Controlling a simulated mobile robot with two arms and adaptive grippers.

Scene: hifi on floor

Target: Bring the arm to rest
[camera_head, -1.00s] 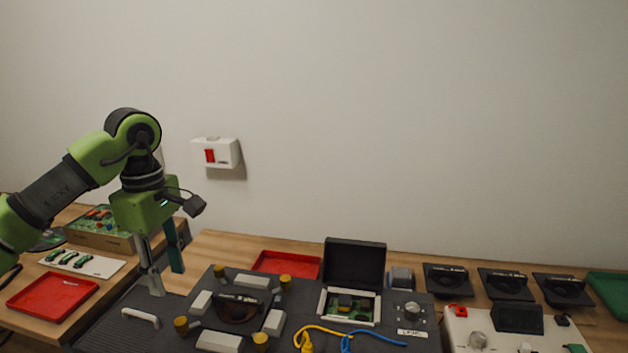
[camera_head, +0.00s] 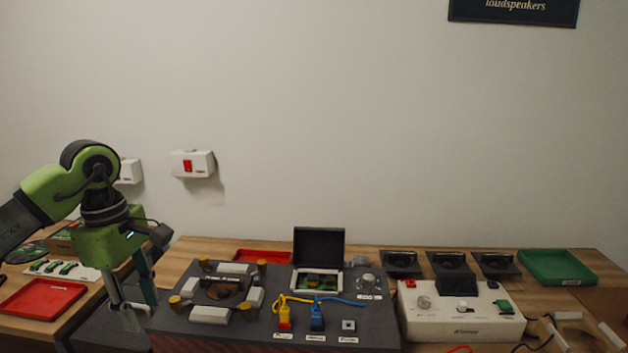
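My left gripper (camera_head: 139,311) hangs at the left, pointing down, with its two fingers apart and nothing between them. It is beside the left end of the dark test fixture (camera_head: 375,325). The fixture carries a round speaker part (camera_head: 222,291) ringed by grey blocks and brass-coloured posts, and an open-lidded box with a green board (camera_head: 318,281). My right gripper is not in view.
A red tray (camera_head: 42,299) and a white strip with green parts lie at the left. A white instrument (camera_head: 455,322), several black speakers (camera_head: 447,262) and a green tray (camera_head: 557,267) are at the right. Yellow and blue cables lie on the fixture. Space above the benches is clear.

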